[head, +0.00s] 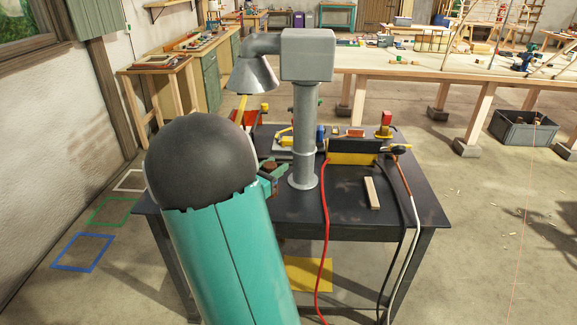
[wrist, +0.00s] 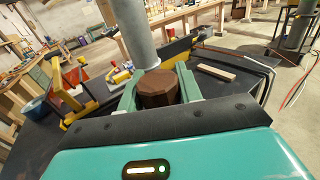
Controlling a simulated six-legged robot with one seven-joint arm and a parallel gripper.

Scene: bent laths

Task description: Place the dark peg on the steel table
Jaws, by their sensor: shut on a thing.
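The dark peg (wrist: 158,88) is a dark brown, faceted block in the wrist view. My gripper (wrist: 157,92) is shut on it, with one green finger on each side. In the head view my gripper (head: 271,177) shows only partly behind my teal arm, over the left part of the steel table (head: 338,212). The table has a dark top, which also shows in the wrist view (wrist: 222,103). The peg's lower end is hidden, so I cannot tell whether it touches the table top.
A grey post (head: 305,130) with a lamp-like hood (head: 253,76) stands close beyond my gripper. A pale wooden block (head: 371,193) lies to the right. A yellow-and-black box (head: 353,151) and red, black and white cables (head: 325,240) are nearby. The table's front middle is bare.

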